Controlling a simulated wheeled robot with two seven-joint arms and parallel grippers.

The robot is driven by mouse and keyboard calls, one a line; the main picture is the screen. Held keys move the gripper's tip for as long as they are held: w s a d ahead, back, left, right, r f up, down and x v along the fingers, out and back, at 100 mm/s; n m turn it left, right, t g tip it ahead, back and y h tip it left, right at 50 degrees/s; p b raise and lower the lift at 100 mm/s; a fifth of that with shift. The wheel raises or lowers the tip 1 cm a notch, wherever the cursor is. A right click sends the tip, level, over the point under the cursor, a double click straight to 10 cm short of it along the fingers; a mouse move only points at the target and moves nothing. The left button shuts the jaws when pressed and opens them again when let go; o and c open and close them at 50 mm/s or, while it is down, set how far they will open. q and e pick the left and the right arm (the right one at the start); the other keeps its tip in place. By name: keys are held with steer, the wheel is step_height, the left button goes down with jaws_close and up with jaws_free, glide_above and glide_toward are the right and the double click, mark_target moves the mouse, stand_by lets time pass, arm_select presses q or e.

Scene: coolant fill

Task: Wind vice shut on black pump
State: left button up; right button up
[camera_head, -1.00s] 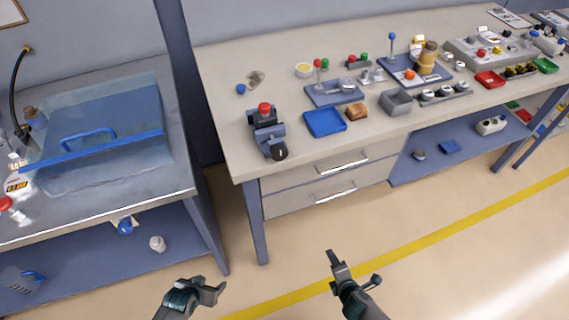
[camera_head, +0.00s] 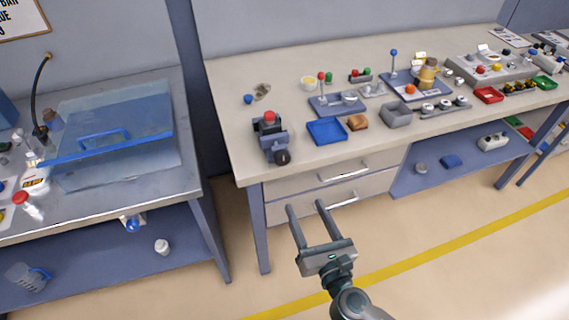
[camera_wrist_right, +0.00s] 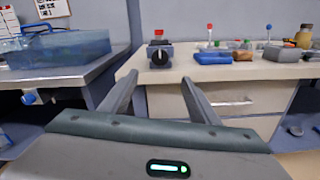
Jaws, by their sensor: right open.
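The vice (camera_head: 270,137) stands at the front left corner of the workbench, a dark grey-blue body with a black round knob (camera_head: 282,157) facing the front edge. A thing with a red top (camera_head: 268,117), seemingly the pump, sits in or on it; I cannot tell how tightly the jaws close on it. The vice (camera_wrist_right: 160,54) also shows beyond my fingers in the right wrist view. My right gripper (camera_head: 305,208) is open and empty, in front of the drawers, below and apart from the vice. My left gripper is out of view.
The workbench (camera_head: 235,130) carries a blue tray (camera_head: 327,131), a brown block (camera_head: 357,122) and a grey bin (camera_head: 396,115) right of the vice. Drawer handles (camera_head: 343,174) stick out below. A second bench with a clear blue box (camera_head: 115,135) stands left, across a gap.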

steer(key=p, duration=0.3)
glide_toward(284, 161)
steer(key=x, duration=0.9)
steer(key=shift+w+a, duration=0.1)
steer(key=c, duration=1)
steer(key=shift+c, duration=0.2)
